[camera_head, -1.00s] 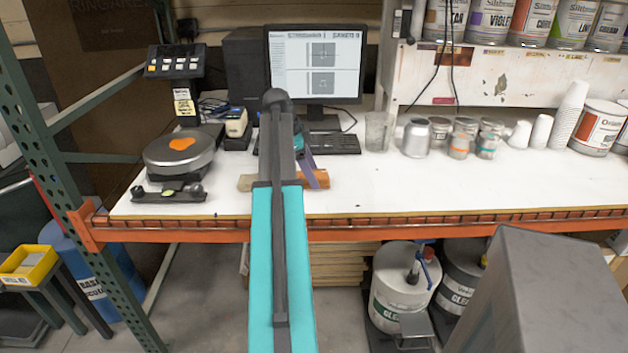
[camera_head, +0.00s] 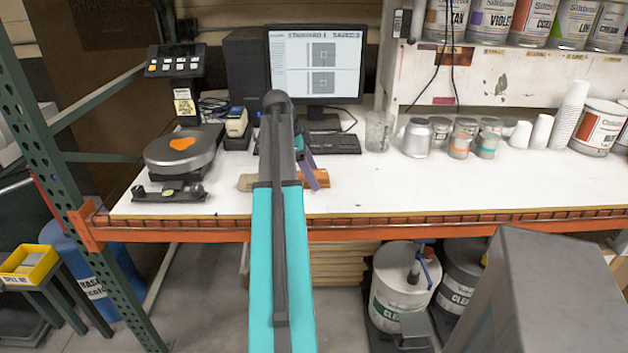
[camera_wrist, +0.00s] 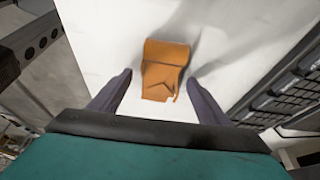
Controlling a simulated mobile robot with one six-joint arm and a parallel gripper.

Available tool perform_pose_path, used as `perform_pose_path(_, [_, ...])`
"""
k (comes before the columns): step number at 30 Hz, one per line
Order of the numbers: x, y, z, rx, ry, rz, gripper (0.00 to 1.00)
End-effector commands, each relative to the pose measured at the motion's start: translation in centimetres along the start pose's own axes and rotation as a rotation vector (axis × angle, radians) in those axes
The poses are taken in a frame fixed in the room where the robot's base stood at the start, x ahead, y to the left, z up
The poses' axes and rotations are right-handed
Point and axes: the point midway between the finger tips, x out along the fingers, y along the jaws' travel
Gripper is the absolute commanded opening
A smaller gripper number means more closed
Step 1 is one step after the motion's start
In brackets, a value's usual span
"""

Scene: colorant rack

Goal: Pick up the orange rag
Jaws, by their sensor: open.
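The orange rag (camera_wrist: 165,68) lies folded and creased on the white tabletop in the wrist view, with a ragged near edge. My gripper (camera_wrist: 159,77) is open and empty, one dark finger to either side of the rag. Its fingers look apart from the cloth; their height above it is hard to judge. In the head view the rag (camera_head: 321,179) shows beside a purple finger, partly hidden by my gripper (camera_head: 308,174) and arm. A tan-orange piece (camera_head: 246,182) shows left of my arm; I cannot tell if it belongs to the rag.
A keyboard (camera_head: 334,144) and monitor (camera_head: 316,62) stand behind; the keyboard (camera_wrist: 285,88) is close on the right in the wrist view. A round scale (camera_head: 180,155) with an orange patch stands left. Cans (camera_head: 417,138) and cups stand right. The front right tabletop is clear.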

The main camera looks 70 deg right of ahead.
Motion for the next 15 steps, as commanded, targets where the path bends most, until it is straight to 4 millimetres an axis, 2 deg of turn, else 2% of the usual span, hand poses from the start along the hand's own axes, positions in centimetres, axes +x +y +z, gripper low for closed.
perform_pose_path(8, [0.03,0.0,0.0,0.0,0.0,0.0,0.7])
perform_pose_path(11, [0.03,0.0,-0.01,0.0,0.0,0.0,0.57])
perform_pose_path(15, [0.02,0.0,-0.01,0.0,0.0,0.0,0.33])
